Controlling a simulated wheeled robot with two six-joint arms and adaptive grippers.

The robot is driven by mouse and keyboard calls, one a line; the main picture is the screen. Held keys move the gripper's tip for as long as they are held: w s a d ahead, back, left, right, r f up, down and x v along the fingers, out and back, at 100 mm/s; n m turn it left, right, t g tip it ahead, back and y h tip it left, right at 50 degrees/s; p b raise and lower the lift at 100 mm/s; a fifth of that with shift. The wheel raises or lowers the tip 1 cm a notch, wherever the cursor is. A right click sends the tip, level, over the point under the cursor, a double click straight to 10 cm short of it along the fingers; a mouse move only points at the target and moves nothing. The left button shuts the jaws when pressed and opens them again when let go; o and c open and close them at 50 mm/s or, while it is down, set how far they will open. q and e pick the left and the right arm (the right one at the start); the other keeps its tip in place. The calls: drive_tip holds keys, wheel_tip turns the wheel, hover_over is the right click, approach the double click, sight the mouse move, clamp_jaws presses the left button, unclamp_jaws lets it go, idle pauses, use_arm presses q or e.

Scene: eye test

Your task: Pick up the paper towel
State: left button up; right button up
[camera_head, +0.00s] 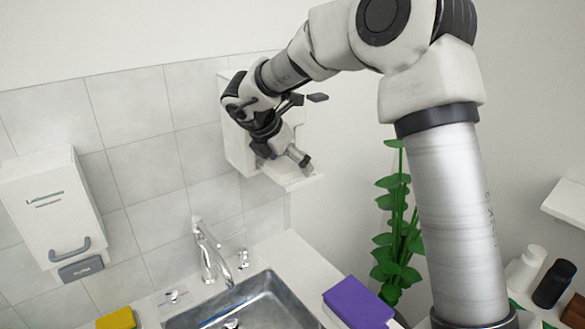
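A white wall-mounted box (237,150) with a pale ledge (297,180) at its lower front hangs on the tiled wall; it looks like a paper towel dispenser. My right arm comes in from the right and reaches across to it. My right gripper (311,128) is in front of the box, just above the ledge. Its fingers are spread apart with nothing visible between them. The gripper and wrist cover much of the box's front. I cannot make out a separate paper towel. My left gripper is not in view.
A white soap dispenser (50,205) with a grey lever hangs on the left wall. Below are a metal sink (262,296) with a faucet (208,250), a yellow sponge (117,319) and a purple block (357,303). A green plant (390,268) stands behind my arm. Bottles (525,268) stand at right.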

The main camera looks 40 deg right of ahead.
sight(293, 170)
drive_tip(key=shift+s+a+r, duration=0.1)
drive_tip(key=shift+a, duration=0.1)
drive_tip(key=c, duration=0.5)
drive_tip(key=shift+c, duration=0.2)
drive_tip(key=shift+d+r+p, duration=0.1)
drive_tip(key=shift+r+p, duration=0.35)
drive_tip(key=shift+r, duration=0.05)
wheel_tip(293, 170, up, 2)
drive_tip(key=shift+r+p, duration=0.2)
drive_tip(key=shift+p, duration=0.7)
drive_tip(key=s+a, duration=0.1)
drive_tip(key=a+b, duration=0.1)
drive_tip(key=s+a+b, duration=0.1)
drive_tip(key=a, duration=0.1)
drive_tip(key=shift+s+r, duration=0.1)
drive_tip(key=shift+s, duration=0.25)
drive_tip(key=s+a+r, duration=0.1)
drive_tip(key=s+a, duration=0.5)
drive_tip(key=a, duration=0.3)
drive_tip(key=shift+a+r, duration=0.15)
